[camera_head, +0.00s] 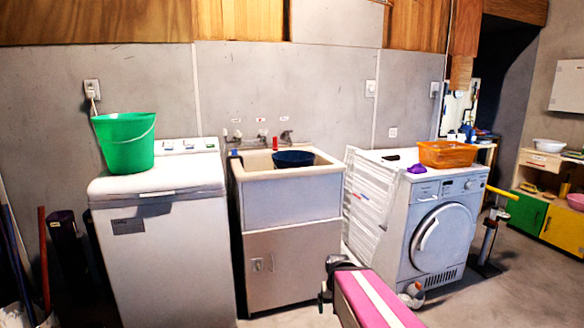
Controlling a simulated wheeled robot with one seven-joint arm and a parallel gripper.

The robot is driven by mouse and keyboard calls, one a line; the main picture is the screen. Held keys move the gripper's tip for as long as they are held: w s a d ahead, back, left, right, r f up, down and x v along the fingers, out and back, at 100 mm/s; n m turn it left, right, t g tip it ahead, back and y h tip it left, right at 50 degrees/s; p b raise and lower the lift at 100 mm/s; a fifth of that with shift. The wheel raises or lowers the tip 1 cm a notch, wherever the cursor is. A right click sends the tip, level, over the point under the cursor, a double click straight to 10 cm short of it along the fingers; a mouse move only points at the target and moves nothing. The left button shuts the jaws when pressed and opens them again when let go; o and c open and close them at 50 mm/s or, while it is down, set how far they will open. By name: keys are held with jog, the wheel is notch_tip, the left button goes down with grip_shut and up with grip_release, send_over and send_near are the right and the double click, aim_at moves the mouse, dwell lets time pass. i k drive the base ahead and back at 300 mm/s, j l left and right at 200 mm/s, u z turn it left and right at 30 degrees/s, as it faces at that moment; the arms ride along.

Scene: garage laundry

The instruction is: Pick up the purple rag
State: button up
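A small purple rag (416,168) lies bunched on top of the white front-loading machine (398,213), near its front left part and just left of an orange basket. My arm shows as a pink and white link at the bottom centre. My gripper (326,290) is the dark end of that arm, in front of the sink cabinet and low in the picture. It is well apart from the rag. The fingers are too small and dark to tell whether they are open or shut.
The orange basket (446,154) sits beside the rag. A white folding rack (365,208) stands against the machine's left side. A sink cabinet (292,262) with a dark blue basin (293,158) and a washer (163,255) with a green bucket (125,143) stand further left.

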aim_at(417, 169)
jog(key=i+l, duration=0.15)
jog(key=i, duration=0.2)
jog(key=i+l, duration=0.15)
jog(key=i, duration=0.15)
jog(key=i+z, duration=0.2)
jog(key=z, duration=0.15)
jog(key=i+l+z, duration=0.1)
jog(key=i+z, duration=0.35)
jog(key=z, duration=0.25)
